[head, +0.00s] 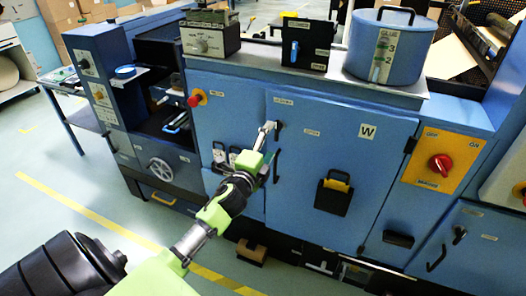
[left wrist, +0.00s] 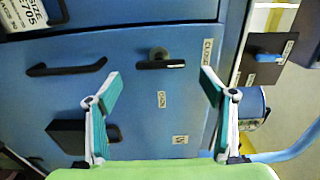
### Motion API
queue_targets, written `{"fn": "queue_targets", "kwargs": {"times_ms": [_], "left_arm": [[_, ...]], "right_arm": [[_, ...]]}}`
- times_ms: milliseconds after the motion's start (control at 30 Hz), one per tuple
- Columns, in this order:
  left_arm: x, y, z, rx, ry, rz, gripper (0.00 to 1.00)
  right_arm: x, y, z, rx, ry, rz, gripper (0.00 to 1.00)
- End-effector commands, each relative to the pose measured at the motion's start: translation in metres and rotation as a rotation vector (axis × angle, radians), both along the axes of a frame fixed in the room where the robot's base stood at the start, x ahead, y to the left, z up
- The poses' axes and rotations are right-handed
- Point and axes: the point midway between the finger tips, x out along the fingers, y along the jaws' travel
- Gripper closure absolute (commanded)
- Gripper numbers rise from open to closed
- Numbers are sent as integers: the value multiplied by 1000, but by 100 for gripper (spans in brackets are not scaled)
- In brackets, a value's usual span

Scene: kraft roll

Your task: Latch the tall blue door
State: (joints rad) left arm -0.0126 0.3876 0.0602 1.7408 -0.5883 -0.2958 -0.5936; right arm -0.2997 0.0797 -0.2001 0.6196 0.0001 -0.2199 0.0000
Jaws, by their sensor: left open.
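The tall blue door (head: 340,145) with a W label is in the middle of the blue cabinet in the head view. It looks shut or nearly so; I cannot tell if a small gap remains. Its dark latch lever (head: 279,127) is at its upper left edge, above a black pull handle (head: 277,165). In the left wrist view the latch lever (left wrist: 160,64) lies between my fingertips, lengthwise along the line between them. A CLOSED label (left wrist: 207,50) is to its right and an OPEN label (left wrist: 161,99) below it. My left gripper (head: 270,128) is open, apart from the lever.
A black pocket (head: 333,196) sticks out from the door. A red knob (head: 197,98) is on the panel to the left, and a red switch (head: 440,164) on a yellow plate to the right. A blue glue pot (head: 388,50) stands on the cabinet top.

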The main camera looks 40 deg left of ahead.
Motion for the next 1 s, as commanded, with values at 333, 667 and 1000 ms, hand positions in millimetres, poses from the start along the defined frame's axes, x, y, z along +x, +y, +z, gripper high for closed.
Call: {"fn": "queue_targets", "kwargs": {"times_ms": [333, 667, 1000], "left_arm": [[-47, -12, -1, -2, 1, 0, 25], [-52, -13, 0, -1, 0, 0, 25], [-52, -13, -1, -2, 1, 0, 25]], "right_arm": [[0, 0, 0, 0, 0, 0, 100], [0, 0, 0, 0, 0, 0, 100], [0, 0, 0, 0, 0, 0, 100]]}}
